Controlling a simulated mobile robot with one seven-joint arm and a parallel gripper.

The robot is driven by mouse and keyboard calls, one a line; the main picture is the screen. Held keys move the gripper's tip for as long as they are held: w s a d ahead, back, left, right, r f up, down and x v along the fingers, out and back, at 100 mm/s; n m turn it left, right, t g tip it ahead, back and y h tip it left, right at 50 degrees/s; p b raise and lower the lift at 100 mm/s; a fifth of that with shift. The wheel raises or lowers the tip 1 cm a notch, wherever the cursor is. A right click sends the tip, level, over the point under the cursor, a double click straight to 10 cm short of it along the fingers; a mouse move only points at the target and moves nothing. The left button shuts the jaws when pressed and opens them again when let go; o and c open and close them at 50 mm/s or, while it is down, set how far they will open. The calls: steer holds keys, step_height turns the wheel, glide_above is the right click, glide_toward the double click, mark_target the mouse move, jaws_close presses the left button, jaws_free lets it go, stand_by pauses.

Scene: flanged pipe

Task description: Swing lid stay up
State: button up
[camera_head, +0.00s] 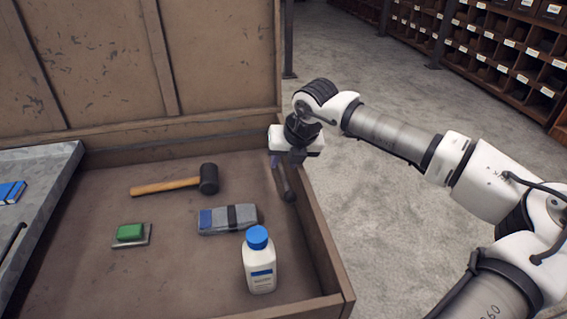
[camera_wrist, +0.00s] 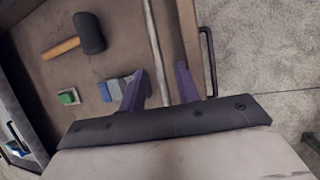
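The chest's lid (camera_head: 75,70) stands raised at the back of the open wooden chest (camera_head: 335,270). My gripper (camera_head: 277,160) is over the chest's right side, near the back corner. In the wrist view its two purple fingers (camera_wrist: 161,88) are apart, with a long pale rod (camera_wrist: 155,45), apparently the lid stay, running between them. I cannot tell whether either finger touches it. In the head view a dark slim bar (camera_head: 285,182) with a rounded end shows just below my gripper by the right wall; I cannot tell whether it is the same part. The stay's pivot is not clear.
A mallet (camera_head: 180,183), a green-topped block (camera_head: 131,233), a grey-blue case (camera_head: 228,219) and a white bottle (camera_head: 259,268) lie or stand inside the chest. A grey tray (camera_head: 40,190) is at left. A black handle (camera_wrist: 208,62) is outside the right wall.

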steer(key=shift+x, duration=0.8)
steer(key=shift+c, duration=0.4)
jaws_close()
